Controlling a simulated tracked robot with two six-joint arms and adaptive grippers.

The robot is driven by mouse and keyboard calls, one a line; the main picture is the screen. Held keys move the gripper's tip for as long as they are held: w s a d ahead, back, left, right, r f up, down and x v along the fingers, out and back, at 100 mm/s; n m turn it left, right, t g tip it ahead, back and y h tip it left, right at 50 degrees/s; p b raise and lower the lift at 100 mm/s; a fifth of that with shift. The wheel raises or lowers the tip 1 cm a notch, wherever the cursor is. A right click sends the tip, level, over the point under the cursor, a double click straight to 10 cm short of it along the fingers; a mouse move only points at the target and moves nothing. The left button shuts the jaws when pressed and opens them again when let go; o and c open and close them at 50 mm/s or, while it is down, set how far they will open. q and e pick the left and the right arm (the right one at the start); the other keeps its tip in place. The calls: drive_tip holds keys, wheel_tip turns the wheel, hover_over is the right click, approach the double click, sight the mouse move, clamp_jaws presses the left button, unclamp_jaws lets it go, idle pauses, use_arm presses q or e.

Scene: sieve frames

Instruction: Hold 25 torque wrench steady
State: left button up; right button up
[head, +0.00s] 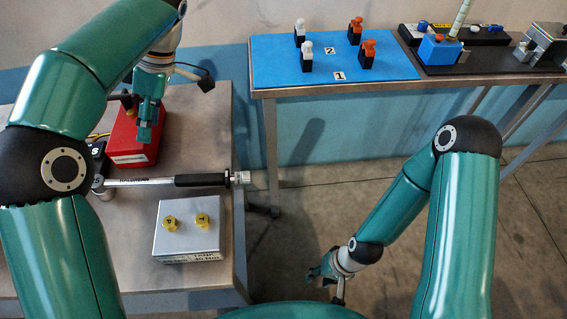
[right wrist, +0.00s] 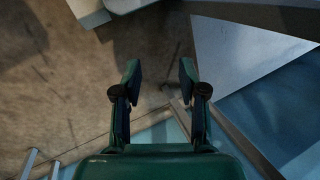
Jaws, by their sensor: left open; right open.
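A torque wrench (head: 150,182) with a silver shaft and a black handle lies across the grey table on the left in the head view. Its handle end reaches past the table's right edge, and its head end is beside my left arm. My left gripper (head: 149,120) is open, pointing down at the right side of a red box (head: 128,157), behind the wrench and apart from it. I cannot tell whether it touches the box. My right gripper (head: 326,268) is open and empty over the floor, low and right of the table; its spread fingers show in the right wrist view (right wrist: 160,78).
A silver box (head: 187,238) with two yellow knobs stands on the table in front of the wrench. A back bench holds a blue mat (head: 285,70) with several white and orange-topped pieces, and a dark tray (head: 440,68). Floor between table and bench is clear.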

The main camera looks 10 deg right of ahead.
sight(144, 182)
drive_tip(key=s+a+r+m+g+y, duration=0.2)
drive_tip(key=s+r+m+g, duration=0.1)
drive_tip(key=s+m+g, duration=0.15)
drive_tip(key=w+a+r+m+g+y, duration=0.2)
drive_tip(key=w+a+r+m+y, duration=0.25)
drive_tip(key=m, duration=0.25)
use_arm(q)
drive_tip(key=x, duration=1.7)
drive_tip(key=shift+d, duration=0.15)
use_arm(e)
drive_tip(key=w+d+r+m+t+y, duration=0.1)
drive_tip(key=w+r+m+t+y, duration=0.2)
drive_tip(key=w+r, duration=0.4)
drive_tip(key=w+d+r+m+t+y, duration=0.1)
drive_tip(key=w+r+m+t+y, duration=0.3)
drive_tip(key=w+r, duration=0.3)
drive_tip(key=w+y, duration=0.1)
drive_tip(key=w, duration=0.4)
drive_tip(key=shift+w, duration=0.2)
drive_tip(key=shift+y, duration=0.25)
